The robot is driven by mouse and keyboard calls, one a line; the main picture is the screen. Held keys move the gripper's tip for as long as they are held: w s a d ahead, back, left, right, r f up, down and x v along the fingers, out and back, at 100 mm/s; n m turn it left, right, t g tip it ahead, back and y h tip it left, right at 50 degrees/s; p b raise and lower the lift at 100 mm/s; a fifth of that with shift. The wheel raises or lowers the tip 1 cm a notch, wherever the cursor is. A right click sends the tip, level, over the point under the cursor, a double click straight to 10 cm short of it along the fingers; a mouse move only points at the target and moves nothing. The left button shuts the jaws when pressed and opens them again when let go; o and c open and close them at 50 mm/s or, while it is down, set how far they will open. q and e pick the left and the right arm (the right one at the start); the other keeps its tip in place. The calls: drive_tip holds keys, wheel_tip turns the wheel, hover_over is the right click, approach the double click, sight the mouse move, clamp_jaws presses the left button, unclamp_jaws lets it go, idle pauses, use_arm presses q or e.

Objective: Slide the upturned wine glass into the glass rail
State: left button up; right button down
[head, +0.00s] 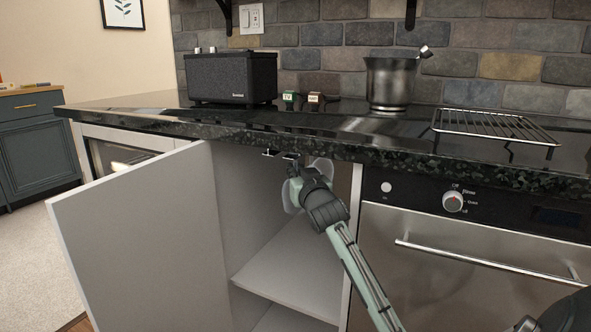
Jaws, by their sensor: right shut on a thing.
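The glass rail (281,154) is a short dark metal fitting under the countertop, at the top of the open cabinet. My right gripper (299,182) reaches into the cabinet opening just below the rail and is shut on the wine glass. The clear wine glass (290,197) shows only in part, as pale see-through patches around the fingers. The gripper and wrist hide much of it, including the stem. I cannot tell whether its foot touches the rail. My left gripper is not in view.
The open white cabinet door (135,240) stands to the left, and a shelf (285,272) lies below. The oven (470,250) is at right. The dark countertop (330,125) overhangs the gripper and carries a speaker (231,79), a metal bucket (390,83) and a wire rack (495,127).

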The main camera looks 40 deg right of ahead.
drive_tip(key=shift+f, duration=0.1)
drive_tip(key=c, duration=1.6)
unclamp_jaws()
drive_tip(key=shift+f, duration=0.1)
drive_tip(key=v, duration=1.2)
drive_tip(key=shift+a, duration=0.1)
